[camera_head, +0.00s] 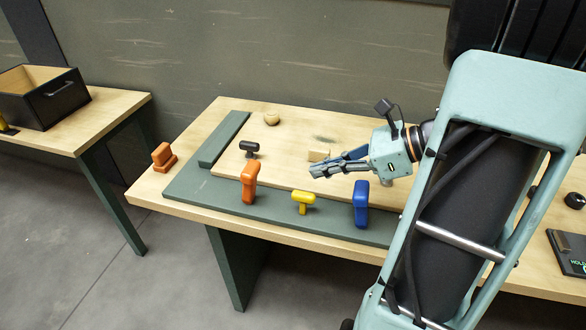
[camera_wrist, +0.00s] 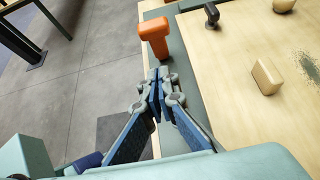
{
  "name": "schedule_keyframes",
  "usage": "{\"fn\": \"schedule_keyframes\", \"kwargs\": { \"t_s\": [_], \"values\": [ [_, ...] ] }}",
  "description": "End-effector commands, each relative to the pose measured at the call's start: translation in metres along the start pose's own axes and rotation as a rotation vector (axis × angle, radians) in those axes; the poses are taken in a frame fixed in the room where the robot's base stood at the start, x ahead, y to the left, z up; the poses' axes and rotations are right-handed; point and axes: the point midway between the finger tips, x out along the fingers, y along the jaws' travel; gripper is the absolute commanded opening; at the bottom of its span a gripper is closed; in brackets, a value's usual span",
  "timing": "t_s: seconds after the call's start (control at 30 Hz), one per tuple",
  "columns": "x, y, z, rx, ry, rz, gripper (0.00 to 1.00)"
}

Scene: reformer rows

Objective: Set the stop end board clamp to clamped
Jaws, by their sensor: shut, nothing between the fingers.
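A bench holds a pale board with dark green strips along its left and front sides. Several clamp-like handles stand there, and no label shows which is the stop end board clamp. They are an orange upright handle (camera_head: 249,181), a black T-shaped handle (camera_head: 250,148), a yellow T-shaped handle (camera_head: 303,201), a blue upright handle (camera_head: 361,203) and a low orange handle (camera_head: 163,156) at the left end. My gripper (camera_head: 316,171) is shut and empty above the board. In the wrist view, its fingertips (camera_wrist: 160,78) appear just below the orange upright handle (camera_wrist: 153,36).
A small wooden block (camera_head: 319,155) lies on the board near my gripper; it also shows in the wrist view (camera_wrist: 267,77). A round wooden knob (camera_head: 272,118) sits at the back. Another table at left carries a dark open box (camera_head: 45,100). The board's middle is mostly clear.

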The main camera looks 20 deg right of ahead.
Motion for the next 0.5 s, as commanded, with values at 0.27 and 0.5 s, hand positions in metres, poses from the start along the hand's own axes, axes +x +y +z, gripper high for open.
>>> {"fn": "schedule_keyframes", "kwargs": {
  "t_s": [0.27,0.5],
  "values": [
    [0.054,0.002,-0.002,0.0,0.001,0.007,0.0],
    [0.099,0.001,0.005,-0.003,0.001,0.004,0.0]
  ]
}}
